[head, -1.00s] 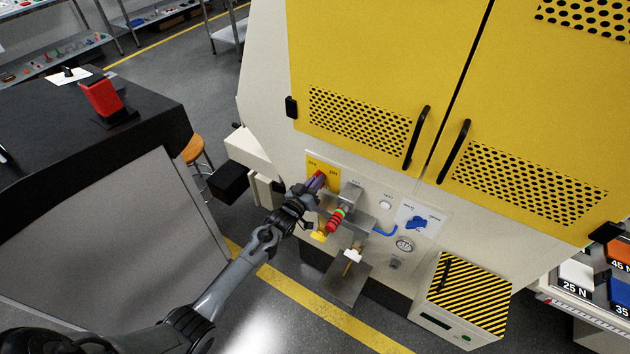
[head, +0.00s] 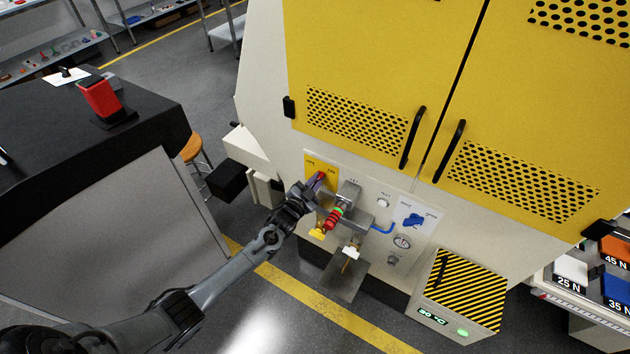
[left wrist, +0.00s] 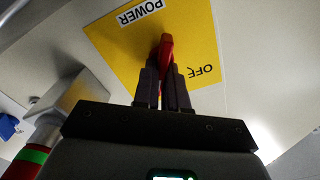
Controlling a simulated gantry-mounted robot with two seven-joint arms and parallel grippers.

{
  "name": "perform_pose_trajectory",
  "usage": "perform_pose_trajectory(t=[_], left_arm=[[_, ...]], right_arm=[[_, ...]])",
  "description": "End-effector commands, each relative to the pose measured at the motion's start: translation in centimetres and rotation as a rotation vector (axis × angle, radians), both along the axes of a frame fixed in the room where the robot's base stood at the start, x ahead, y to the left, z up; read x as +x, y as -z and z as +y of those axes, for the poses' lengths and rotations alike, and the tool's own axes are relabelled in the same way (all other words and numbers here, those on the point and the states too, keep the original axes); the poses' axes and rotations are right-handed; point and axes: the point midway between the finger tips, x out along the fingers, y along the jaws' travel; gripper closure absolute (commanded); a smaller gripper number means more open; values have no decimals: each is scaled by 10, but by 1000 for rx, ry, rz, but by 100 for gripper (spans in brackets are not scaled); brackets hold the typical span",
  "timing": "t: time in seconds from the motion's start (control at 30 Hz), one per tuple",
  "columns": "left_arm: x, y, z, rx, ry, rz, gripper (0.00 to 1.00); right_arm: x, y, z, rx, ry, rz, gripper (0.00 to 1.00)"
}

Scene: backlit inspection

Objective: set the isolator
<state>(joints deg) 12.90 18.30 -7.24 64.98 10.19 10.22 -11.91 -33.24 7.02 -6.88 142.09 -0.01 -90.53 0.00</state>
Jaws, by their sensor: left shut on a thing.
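The isolator is a red handle (head: 321,175) on a yellow plate (head: 311,160) marked OFF and ON, on the front of the machine. In the left wrist view the red handle (left wrist: 166,46) stands out from the yellow plate (left wrist: 115,55), where POWER and OFF can be read upside down. My left gripper (head: 317,184) is shut on the handle. Its two dark fingers (left wrist: 165,80) lie on either side of the handle in the left wrist view. The ON mark is not visible there. My right gripper is not in view.
A striped box (head: 468,288) below right shows a lit display and green light. Yellow doors (head: 380,70) rise above.

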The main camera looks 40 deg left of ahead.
Motion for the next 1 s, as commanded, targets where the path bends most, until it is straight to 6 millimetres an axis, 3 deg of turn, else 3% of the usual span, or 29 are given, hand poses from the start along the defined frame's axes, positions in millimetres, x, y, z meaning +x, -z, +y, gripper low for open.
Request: perform_pose_trajectory(t=[0.4, 0.97, 1.0], left_arm=[[-1, 5, 0, 191, -1, 35, 100], [-1, 6, 0, 218, -2, 40, 100], [-1, 6, 0, 218, -2, 40, 82]], right_arm=[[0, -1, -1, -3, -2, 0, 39], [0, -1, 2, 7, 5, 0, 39], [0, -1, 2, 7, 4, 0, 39]])
